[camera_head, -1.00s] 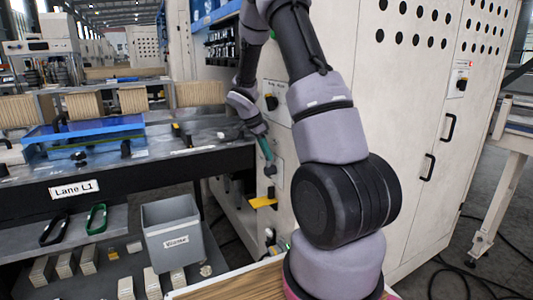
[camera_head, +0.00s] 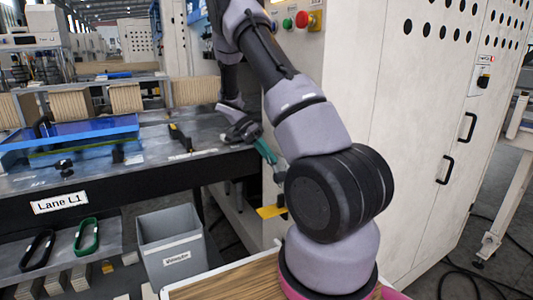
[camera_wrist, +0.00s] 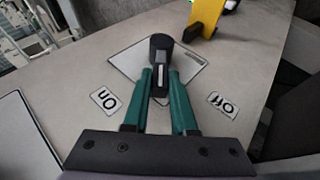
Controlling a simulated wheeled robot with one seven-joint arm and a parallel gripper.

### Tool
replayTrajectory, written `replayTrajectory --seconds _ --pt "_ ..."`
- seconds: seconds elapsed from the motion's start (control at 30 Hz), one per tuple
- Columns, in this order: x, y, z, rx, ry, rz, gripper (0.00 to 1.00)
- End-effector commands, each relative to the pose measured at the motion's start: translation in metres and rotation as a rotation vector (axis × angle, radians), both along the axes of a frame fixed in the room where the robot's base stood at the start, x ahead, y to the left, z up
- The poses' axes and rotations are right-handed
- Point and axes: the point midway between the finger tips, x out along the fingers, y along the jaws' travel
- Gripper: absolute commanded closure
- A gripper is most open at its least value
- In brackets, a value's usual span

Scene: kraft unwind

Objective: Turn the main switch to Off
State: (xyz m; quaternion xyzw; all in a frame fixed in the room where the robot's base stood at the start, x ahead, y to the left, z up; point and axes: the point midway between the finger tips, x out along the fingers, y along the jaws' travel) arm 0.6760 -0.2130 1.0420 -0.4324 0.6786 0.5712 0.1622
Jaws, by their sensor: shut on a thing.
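The main switch is a black knob (camera_wrist: 161,52) with a white mark, standing out from a pale square plate (camera_wrist: 125,60) in the wrist view. My gripper (camera_wrist: 160,85) has its two green fingers closed on either side of the knob. An "On" label (camera_wrist: 105,99) lies to the left and an "Off" label (camera_wrist: 223,104) to the right, both upside down. The white mark faces the bottom of the picture, between the labels. In the head view my gripper (camera_head: 266,151) is at the cabinet's side, and I cannot make out the switch there.
A yellow part (camera_head: 271,211) juts from the cabinet (camera_head: 385,110) below my gripper; a yellow piece (camera_wrist: 205,16) shows near the knob. Red and green buttons (camera_head: 295,20) are above. The Lane L1 bench (camera_head: 140,180) and a grey bin (camera_head: 170,240) are left.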

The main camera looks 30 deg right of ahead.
Motion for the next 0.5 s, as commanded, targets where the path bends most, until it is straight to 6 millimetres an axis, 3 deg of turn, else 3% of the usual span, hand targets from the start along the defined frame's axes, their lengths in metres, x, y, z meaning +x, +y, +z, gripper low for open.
replayTrajectory --seconds 0.5 --pt "0.012 0.000 -0.013 -0.009 0.222 0.002 1.00"
